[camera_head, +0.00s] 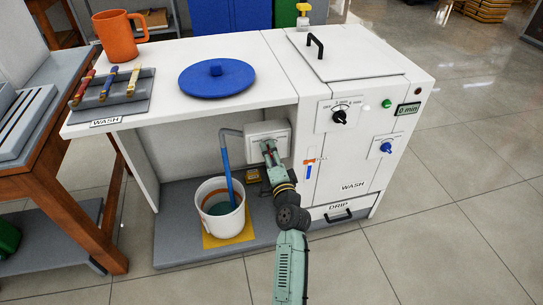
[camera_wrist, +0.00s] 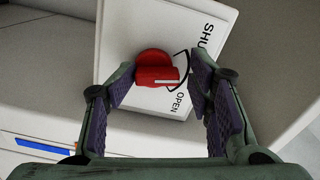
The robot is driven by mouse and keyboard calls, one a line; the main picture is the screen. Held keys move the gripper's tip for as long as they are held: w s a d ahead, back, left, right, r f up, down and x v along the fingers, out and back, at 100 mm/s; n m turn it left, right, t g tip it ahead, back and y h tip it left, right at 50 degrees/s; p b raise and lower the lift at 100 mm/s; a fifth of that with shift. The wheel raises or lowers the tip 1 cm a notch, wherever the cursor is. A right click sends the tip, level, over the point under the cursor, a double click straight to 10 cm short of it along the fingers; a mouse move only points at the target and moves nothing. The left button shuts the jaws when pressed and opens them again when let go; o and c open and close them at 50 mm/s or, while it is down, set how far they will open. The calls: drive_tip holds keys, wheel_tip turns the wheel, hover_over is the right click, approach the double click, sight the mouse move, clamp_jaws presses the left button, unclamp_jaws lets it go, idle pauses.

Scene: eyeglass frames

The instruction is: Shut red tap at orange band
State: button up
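The red tap (camera_wrist: 152,58) sits on a white panel marked SHUT and OPEN. The white line on its handle points right, nearer to OPEN. In the head view the white tap box (camera_head: 283,132) is on the bench wall, and my gripper partly hides the tap. My gripper (camera_wrist: 161,76) is open, with one finger on each side of the tap handle; contact is not clear. A white bucket (camera_head: 222,221) stands below, with an orange band (camera_head: 211,193) on its inner wall and greenish liquid lower inside. A blue pipe (camera_head: 231,180) leads into the bucket.
The bucket stands on a yellow mat (camera_head: 229,240) over the grey lower shelf (camera_head: 180,245). The white washer cabinet (camera_head: 350,185), with knobs and a drip drawer, is close right of my arm. The white worktop (camera_head: 180,60) is above my gripper. Open floor lies in front.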

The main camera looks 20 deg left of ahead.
drive_tip(key=shift+o, duration=0.6)
drive_tip(key=shift+a, duration=0.1)
drive_tip(key=shift+f, duration=0.1)
drive_tip(key=v, duration=0.7)
drive_tip(key=shift+s+d, duration=0.2)
drive_tip(key=shift+s, duration=0.1)
